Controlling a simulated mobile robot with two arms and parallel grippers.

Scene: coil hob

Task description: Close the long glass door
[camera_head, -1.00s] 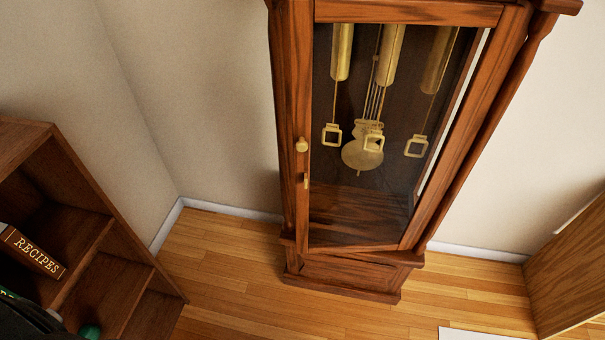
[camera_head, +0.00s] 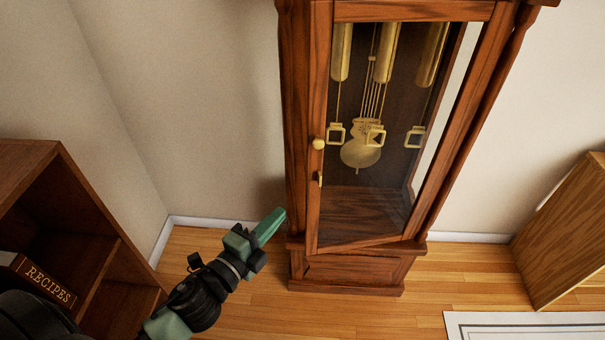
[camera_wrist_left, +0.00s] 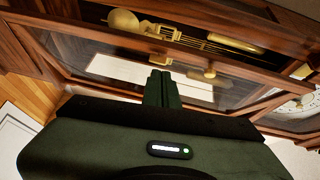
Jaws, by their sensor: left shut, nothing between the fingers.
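The long glass door (camera_head: 365,205) is the wood-framed front of a tall clock. Its left edge carries a round brass knob (camera_head: 318,144) and a small brass latch piece below. The door stands slightly ajar, its lower left corner out from the case. Through the glass I see a brass pendulum (camera_head: 360,153) and hanging weights. My left gripper (camera_head: 281,214) is shut and empty, left of the door's lower part and apart from the knob. In the left wrist view, its closed fingers (camera_wrist_left: 161,88) point toward the glass door (camera_wrist_left: 215,92); contact cannot be told. My right gripper is out of view.
A dark wooden shelf (camera_head: 88,200) with a recipe book (camera_head: 48,284) stands at the left, near my left arm. A wooden cabinet (camera_head: 565,235) stands at the right. A white-bordered rug (camera_head: 530,320) lies at lower right. Open wooden floor lies before the clock.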

